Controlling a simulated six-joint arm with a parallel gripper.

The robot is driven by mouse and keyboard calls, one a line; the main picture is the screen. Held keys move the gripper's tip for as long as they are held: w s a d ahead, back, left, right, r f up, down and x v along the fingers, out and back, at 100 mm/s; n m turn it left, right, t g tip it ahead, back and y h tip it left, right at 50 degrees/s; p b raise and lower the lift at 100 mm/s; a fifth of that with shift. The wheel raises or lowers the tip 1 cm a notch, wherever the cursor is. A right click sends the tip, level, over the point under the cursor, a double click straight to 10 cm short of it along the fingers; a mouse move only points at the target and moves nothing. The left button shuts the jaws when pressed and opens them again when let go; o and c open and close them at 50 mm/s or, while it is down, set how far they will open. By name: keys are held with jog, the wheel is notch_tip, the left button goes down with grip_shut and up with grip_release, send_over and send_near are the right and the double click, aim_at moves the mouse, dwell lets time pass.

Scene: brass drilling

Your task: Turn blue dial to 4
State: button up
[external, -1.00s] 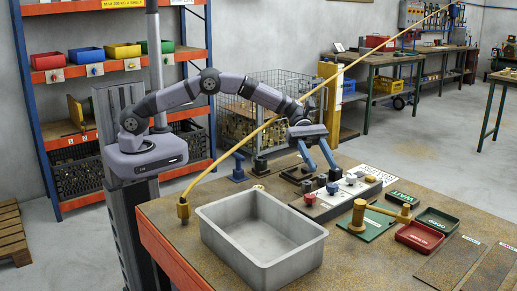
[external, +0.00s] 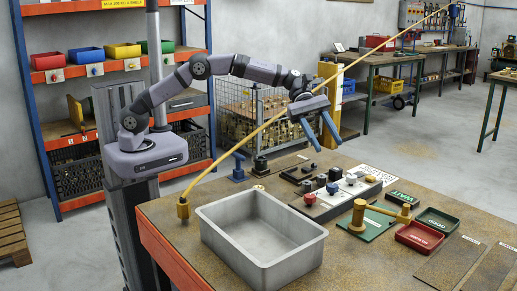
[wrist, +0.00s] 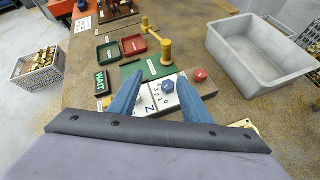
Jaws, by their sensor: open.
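The blue dial (external: 332,188) sits on a white-topped control panel (external: 322,205) on the bench. In the wrist view the blue dial (wrist: 168,86) shows between my fingers, nearer the right one, with printed digits close by. Its pointer is too small to read surely. My gripper (external: 328,147) is open and empty, raised well above the panel and apart from the dial. In the wrist view my gripper (wrist: 161,73) has its two blue fingers spread over the panel, and they hide part of it.
A red button (external: 309,199) and other knobs share the panel. A grey bin (external: 215,232) stands in front. A brass handle piece (external: 358,213) rises from a green plate. Green (external: 438,220) and red (external: 419,238) trays lie to the right. A yellow diagonal pole (external: 262,128) crosses the external view.

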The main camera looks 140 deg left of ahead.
notch_tip(320, 180, down, 4)
jog(key=s+m+g+y+p, duration=0.2)
jog(key=m+g+y, duration=0.1)
jog(key=m+y, duration=0.55)
jog(key=w+d+r+m+t+y+p, duration=0.15)
jog(key=d+r+m+t, duration=0.45)
jog(key=m, duration=1)
jog(key=g, duration=0.3)
send_near(330, 185)
jog(key=a, duration=0.1)
jog(key=shift+w+f+n+t, duration=0.25)
jog(key=shift+w+f+t, duration=0.05)
jog(key=shift+w+f, duration=0.05)
jog(key=shift+w, duration=0.1)
jog(key=shift+p+x, duration=1.2)
jog(key=shift+x, duration=2.35)
jog(key=shift+f, duration=0.15)
